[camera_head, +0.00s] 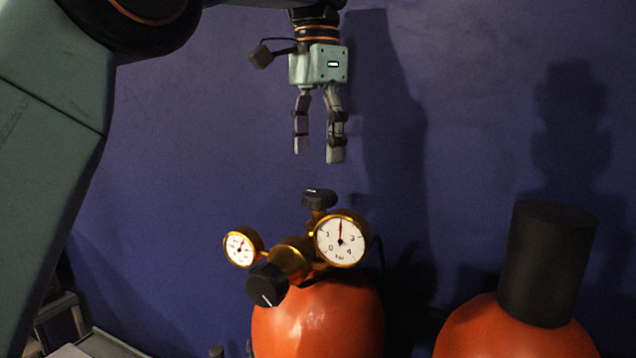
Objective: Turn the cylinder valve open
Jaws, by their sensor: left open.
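The cylinder valve has a black knob (319,198) on top of a brass regulator (291,260). The regulator sits on an orange gas cylinder (318,322) at the lower middle. A large round gauge (341,239) is on its right and a smaller gauge (242,247) on its left. A second black knob (267,286) with a white mark faces forward. My left gripper (319,155) points down with its fingers apart. It is empty and appears above the top knob, with a gap between them. My right gripper is out of view.
A second orange cylinder (515,332) with a black cap (546,263) stands at the lower right. A blue wall (180,150) is behind. A grey frame (62,318) is at the lower left.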

